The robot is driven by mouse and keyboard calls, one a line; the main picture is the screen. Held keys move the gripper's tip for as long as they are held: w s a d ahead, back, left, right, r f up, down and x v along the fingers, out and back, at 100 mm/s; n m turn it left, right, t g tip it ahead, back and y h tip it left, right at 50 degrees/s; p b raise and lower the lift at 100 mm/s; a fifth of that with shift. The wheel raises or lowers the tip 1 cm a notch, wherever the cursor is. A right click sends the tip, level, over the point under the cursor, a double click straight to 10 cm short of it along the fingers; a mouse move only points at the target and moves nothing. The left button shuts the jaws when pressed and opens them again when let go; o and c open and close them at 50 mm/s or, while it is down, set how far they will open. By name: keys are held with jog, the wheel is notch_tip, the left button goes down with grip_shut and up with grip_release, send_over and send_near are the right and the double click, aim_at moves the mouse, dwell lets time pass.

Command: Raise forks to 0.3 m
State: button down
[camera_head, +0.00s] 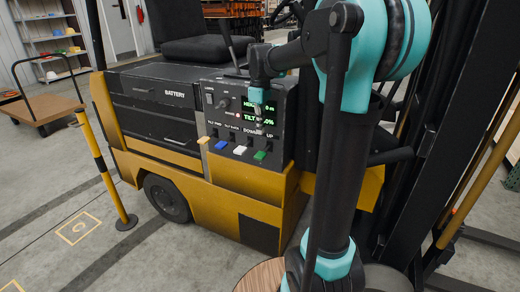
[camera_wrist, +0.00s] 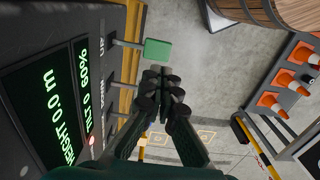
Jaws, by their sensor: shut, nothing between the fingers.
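A yellow and black forklift (camera_head: 245,205) fills the middle of the head view. Its control panel (camera_head: 213,115) has orange, blue (camera_head: 221,146), white (camera_head: 239,151) and green (camera_head: 261,156) levers. Labels above them include DOWN and UP; the green lever is at the UP end. The green lever also shows in the wrist view (camera_wrist: 158,50). The forks are not clearly visible.
A yellow-black post (camera_head: 108,180) and a flat cart (camera_head: 40,108) stand at left. A wooden barrel (camera_wrist: 285,12) and a rack of orange cones (camera_wrist: 285,85) show in the wrist view. The dark mast (camera_head: 450,110) stands at right.

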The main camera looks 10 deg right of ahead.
aim_at(260, 155)
notch_tip(260, 155, down, 9)
dwell(0.3)
